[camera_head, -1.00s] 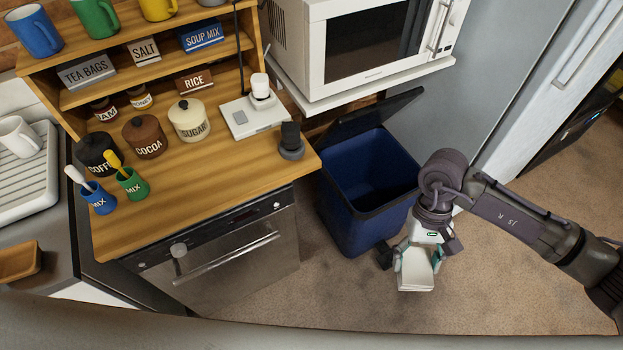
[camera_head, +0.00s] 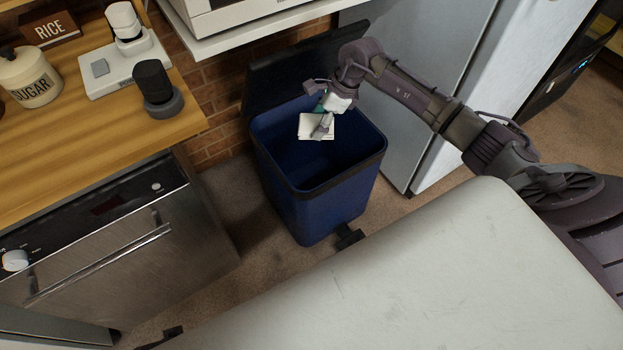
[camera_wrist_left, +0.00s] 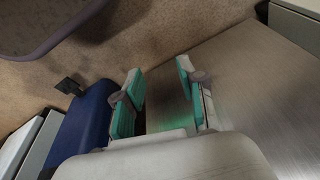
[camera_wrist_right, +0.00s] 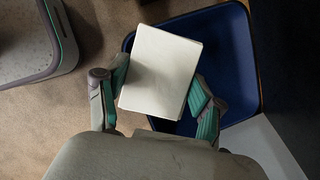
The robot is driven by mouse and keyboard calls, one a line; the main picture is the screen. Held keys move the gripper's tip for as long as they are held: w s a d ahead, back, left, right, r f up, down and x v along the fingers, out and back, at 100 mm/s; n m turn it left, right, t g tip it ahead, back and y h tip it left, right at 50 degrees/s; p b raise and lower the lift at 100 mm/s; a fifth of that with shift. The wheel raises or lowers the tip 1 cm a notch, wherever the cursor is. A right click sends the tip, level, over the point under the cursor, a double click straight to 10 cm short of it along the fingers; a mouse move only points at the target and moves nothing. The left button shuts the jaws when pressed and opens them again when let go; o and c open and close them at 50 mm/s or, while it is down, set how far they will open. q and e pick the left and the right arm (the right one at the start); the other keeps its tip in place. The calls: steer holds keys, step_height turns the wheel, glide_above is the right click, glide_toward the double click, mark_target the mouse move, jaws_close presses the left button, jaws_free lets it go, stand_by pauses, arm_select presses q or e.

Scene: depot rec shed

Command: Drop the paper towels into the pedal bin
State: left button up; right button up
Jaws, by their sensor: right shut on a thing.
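The paper towels (camera_head: 314,123) are a small flat white stack. My right gripper (camera_head: 321,124) is shut on them and holds them over the mouth of the blue pedal bin (camera_head: 318,212). In the right wrist view the stack (camera_wrist_right: 160,72) sits between my two right fingers (camera_wrist_right: 157,92), with the bin's blue interior (camera_wrist_right: 229,60) behind it and to its right. The bin's dark lid (camera_head: 292,72) stands open at the back. My left gripper (camera_wrist_left: 158,88) is open and empty in the left wrist view.
A wooden counter (camera_head: 120,125) with a sugar jar (camera_head: 30,78) stands left of the bin, above a steel oven front (camera_head: 110,240). A grey fridge (camera_head: 415,80) is on the right. A white microwave shelf (camera_head: 255,35) overhangs behind. The bin's black pedal (camera_head: 349,237) juts forward.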

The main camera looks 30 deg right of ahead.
arm_select(q)
steer(key=shift+s+r+t+b, duration=0.5)
steer(key=shift+r+b, duration=3.2)
steer(key=shift+b, duration=0.85)
steer(key=w+d+r+t+h+b, duration=0.1)
steer(key=w+d+r+t+b, duration=0.1)
steer(key=w+t, duration=0.3)
steer(key=shift+w+d+b, duration=0.3)
steer(key=shift+w+b, duration=0.05)
steer(key=shift+w, duration=1.7)
arm_select(e)
steer(key=w+d+f+m+t+h, duration=0.1)
steer(key=w+d+f+m, duration=0.1)
steer(key=d+f+m, duration=0.2)
steer(key=w+d+f+m+t+h, duration=0.1)
steer(key=w+d+f+m+h, duration=0.1)
steer(key=f, duration=0.8)
steer(key=shift+w+d+m, duration=0.7)
steer(key=shift+d+m, duration=0.5)
steer(key=shift+m, duration=0.6)
steer(key=o, duration=1.3)
steer(key=shift+r, duration=0.1)
